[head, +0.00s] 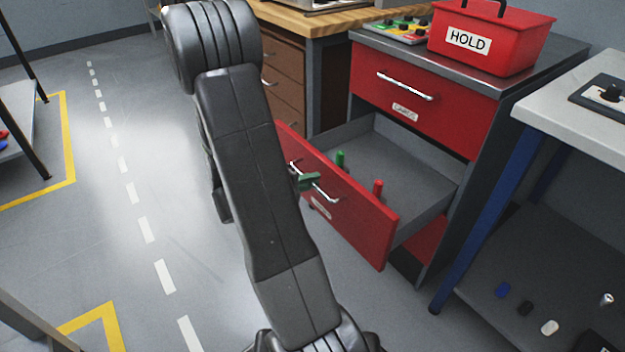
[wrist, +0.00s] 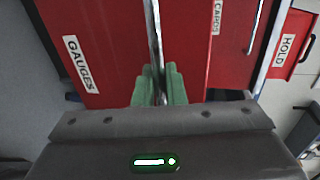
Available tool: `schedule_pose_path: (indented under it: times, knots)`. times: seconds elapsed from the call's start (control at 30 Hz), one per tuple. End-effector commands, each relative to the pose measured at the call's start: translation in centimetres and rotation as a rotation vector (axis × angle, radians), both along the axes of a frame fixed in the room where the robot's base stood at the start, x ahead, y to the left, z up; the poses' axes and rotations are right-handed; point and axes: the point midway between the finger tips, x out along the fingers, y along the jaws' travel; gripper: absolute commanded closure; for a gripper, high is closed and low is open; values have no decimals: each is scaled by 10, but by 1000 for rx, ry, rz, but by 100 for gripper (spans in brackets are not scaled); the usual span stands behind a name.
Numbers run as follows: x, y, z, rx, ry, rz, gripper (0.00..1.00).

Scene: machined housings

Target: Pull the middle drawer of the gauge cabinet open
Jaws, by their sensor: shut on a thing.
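The red gauge cabinet (head: 430,120) stands at centre right in the head view. Its middle drawer (head: 345,215) is pulled well out, its grey inside showing with a green peg (head: 340,160) and a red peg (head: 378,188) in it. My gripper (head: 308,181) is at the drawer's handle (head: 325,196). In the wrist view the green fingers of my gripper (wrist: 159,88) are shut on the bar handle (wrist: 154,40), beside the label "GAUGES" (wrist: 80,63). My arm hides the drawer's left end in the head view.
The closed top drawer (head: 420,105) is above. A red "HOLD" box (head: 490,38) stands on the cabinet top. A white-topped bench (head: 580,105) with blue legs is close on the right, and a wooden bench (head: 320,24) stands behind. Floor left of my arm is clear.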

Motion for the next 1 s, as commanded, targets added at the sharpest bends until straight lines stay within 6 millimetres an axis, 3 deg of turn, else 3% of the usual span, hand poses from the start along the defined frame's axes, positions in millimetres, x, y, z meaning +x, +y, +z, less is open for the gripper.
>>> schedule_pose_path:
  times: [0.17,0.2,0.27,0.67,1.0]
  knots:
    - [0,0,0,1,-1,1,100]
    - [0,0,0,1,-1,1,82]
    - [1,0,0,1,-1,1,74]
    - [-4,6,3,-1,-1,2,74]
    - [-41,55,17,-1,-1,6,74]
